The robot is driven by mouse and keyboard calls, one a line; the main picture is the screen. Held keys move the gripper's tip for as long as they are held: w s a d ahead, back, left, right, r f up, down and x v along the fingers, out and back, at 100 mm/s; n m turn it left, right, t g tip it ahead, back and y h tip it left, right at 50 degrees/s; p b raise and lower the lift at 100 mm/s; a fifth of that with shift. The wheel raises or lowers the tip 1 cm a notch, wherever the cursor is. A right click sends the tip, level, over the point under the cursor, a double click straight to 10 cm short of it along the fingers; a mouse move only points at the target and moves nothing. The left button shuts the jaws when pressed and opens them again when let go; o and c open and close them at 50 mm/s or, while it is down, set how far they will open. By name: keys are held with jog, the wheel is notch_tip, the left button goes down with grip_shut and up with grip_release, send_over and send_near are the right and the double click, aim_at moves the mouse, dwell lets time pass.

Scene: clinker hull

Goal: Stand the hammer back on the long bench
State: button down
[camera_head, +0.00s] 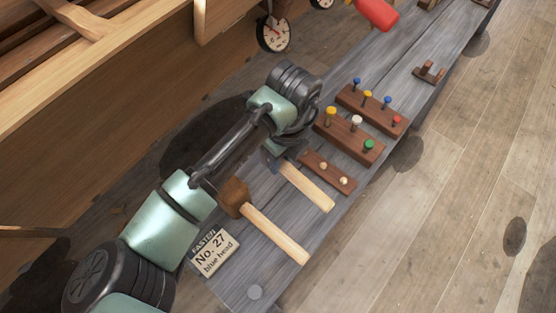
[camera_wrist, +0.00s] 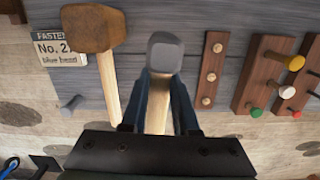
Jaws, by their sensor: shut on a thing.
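The hammer has a grey metal head (camera_wrist: 164,52) and a pale wooden handle (camera_head: 306,187). My gripper (camera_wrist: 160,92) is shut on the hammer, with its dark fingers on either side just below the head. The handle points to the lower right, towards the bench's near edge. I cannot tell whether the hammer touches the bench.
A brown-headed mallet (camera_head: 234,194) lies close left of the hammer, near a card reading "No. 27 blue head" (camera_head: 213,252). Wooden racks with coloured pegs (camera_head: 348,136) stand right of the hammer. The wooden hull (camera_head: 130,90) rises behind the bench.

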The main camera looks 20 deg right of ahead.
jog(key=shift+w+d+f+m+b, duration=0.1)
jog(key=shift+w+f+m+b, duration=0.1)
jog(key=shift+f+m+b, duration=0.35)
jog(key=shift+n, duration=0.25)
notch_tip(320, 180, down, 8)
jog(key=b, duration=0.7)
jog(key=shift+r, duration=0.15)
jog(key=shift+f, duration=0.45)
jog(key=c, duration=0.6)
grip_release()
jog(key=shift+s, duration=0.1)
jog(key=shift+f, duration=0.1)
notch_tip(320, 180, up, 8)
jog(key=p, duration=0.8)
